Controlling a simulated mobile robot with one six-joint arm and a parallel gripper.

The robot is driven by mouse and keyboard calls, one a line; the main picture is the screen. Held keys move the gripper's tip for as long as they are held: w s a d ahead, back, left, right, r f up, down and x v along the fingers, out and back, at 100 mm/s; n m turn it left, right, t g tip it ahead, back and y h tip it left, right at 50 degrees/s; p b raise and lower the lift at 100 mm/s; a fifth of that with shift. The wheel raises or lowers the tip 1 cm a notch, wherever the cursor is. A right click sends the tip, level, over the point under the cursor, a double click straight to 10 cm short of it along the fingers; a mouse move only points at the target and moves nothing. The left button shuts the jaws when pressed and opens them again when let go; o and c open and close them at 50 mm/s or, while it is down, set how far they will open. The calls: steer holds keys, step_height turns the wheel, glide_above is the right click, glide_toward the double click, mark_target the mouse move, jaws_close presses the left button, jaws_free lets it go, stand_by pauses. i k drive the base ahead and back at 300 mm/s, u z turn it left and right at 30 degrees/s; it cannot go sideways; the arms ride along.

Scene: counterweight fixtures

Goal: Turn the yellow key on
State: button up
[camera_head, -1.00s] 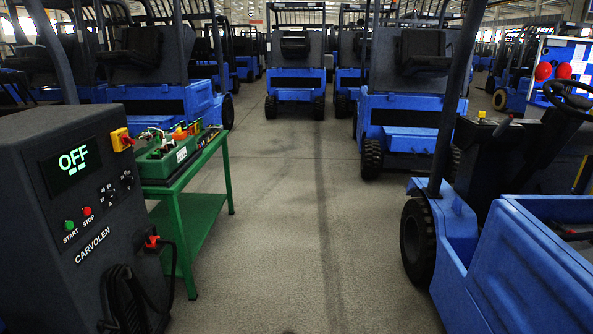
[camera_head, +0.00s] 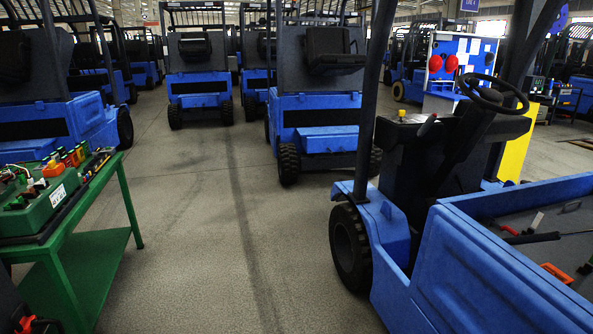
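A small yellow piece (camera_head: 402,114) sits on top of the black console (camera_head: 418,140) of the blue vehicle (camera_head: 480,262) at the right. It may be the yellow key, but it is too small to tell its shape or which way it is turned. A dark lever with a reddish part (camera_head: 427,125) stands just right of it, and a black steering wheel (camera_head: 494,92) is further right.
A green table (camera_head: 100,225) with a green toolbox (camera_head: 45,205) stands at the left. A bare concrete aisle (camera_head: 205,250) lies between it and the blue vehicle. Several blue forklifts (camera_head: 318,140) stand behind. Loose tools lie in the vehicle's bed, including an orange one (camera_head: 556,272).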

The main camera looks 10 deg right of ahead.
mark_target(402, 112)
steer(key=z, duration=0.45)
steer(key=i, duration=0.55)
steer(key=z, duration=0.3)
steer(key=k, duration=0.65)
steer(key=u, duration=0.3)
steer(key=i, duration=0.5)
steer(key=u, duration=0.7)
steer(key=i, duration=1.7)
steer(key=u, duration=0.05)
